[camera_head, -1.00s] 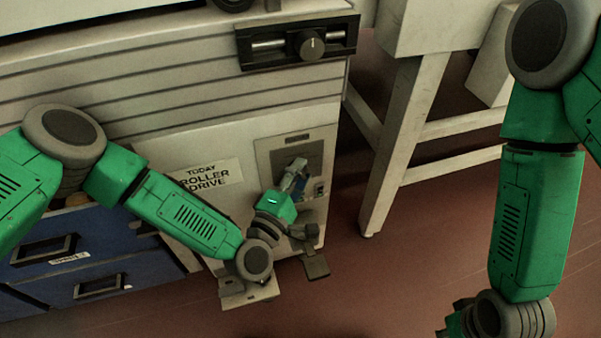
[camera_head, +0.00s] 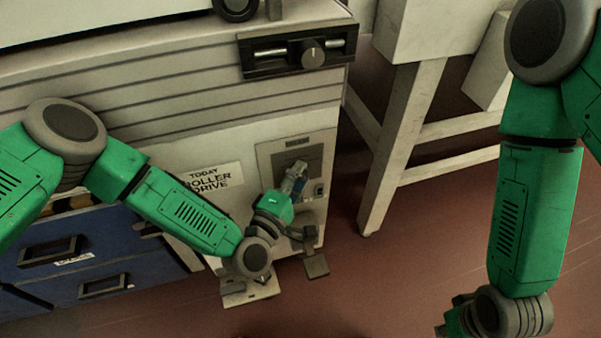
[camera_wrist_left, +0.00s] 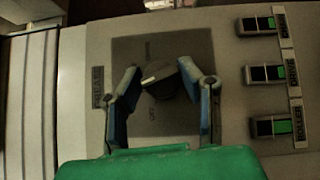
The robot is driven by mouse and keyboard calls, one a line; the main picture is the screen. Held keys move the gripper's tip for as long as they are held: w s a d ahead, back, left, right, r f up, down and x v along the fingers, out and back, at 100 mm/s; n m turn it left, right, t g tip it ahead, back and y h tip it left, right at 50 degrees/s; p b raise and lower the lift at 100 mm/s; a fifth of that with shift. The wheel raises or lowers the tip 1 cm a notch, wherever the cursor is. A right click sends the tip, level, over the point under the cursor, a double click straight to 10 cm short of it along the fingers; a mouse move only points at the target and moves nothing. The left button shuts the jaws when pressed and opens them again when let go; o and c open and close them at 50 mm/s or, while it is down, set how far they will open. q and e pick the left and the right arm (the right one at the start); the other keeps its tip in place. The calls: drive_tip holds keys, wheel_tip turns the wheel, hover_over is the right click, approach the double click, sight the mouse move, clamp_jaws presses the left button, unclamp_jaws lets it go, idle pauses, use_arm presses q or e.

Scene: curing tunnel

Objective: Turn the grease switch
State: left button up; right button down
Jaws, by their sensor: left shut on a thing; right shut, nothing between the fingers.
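The grease switch (camera_wrist_left: 168,81) is a dark rotary knob with a pale mark, on a dark plate (camera_wrist_left: 135,48) in the left wrist view. A label on the plate's left edge seems to read GREASE. My left gripper (camera_wrist_left: 164,88) is shut on the knob, one finger on each side of it. The knob sits at an angle relative to the plate. In the head view my left gripper (camera_head: 296,172) reaches the panel (camera_head: 290,147) on the machine's front and hides the knob. My right gripper (camera_head: 452,322) is at the bottom edge, partly out of frame, shut and empty.
Several green-and-black switches (camera_wrist_left: 265,73) stand right of the plate. Blue drawers (camera_head: 85,255) are at left, a pale stand leg (camera_head: 392,150) at right. Open floor lies in front.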

use_arm(q)
drive_tip(key=m+g+y+p, duration=0.1)
drive_tip(key=p, duration=0.1)
drive_tip(key=m+g+p, duration=0.1)
drive_tip(key=p, duration=0.2)
drive_tip(key=m+g+y+p, duration=0.1)
drive_tip(key=p, duration=0.2)
drive_tip(key=shift+w+a+r+m+y, duration=0.1)
drive_tip(key=shift+a+r+m+y, duration=0.1)
drive_tip(key=shift+r+m+y, duration=0.1)
drive_tip(key=shift+f+m+g+y+p, duration=0.2)
drive_tip(key=shift+m+g+y+p, duration=0.4)
drive_tip(key=shift+p, duration=0.8)
drive_tip(key=shift+w, duration=0.1)
drive_tip(key=o, duration=1.1)
drive_tip(key=shift+o, duration=0.2)
drive_tip(key=v, duration=1.2)
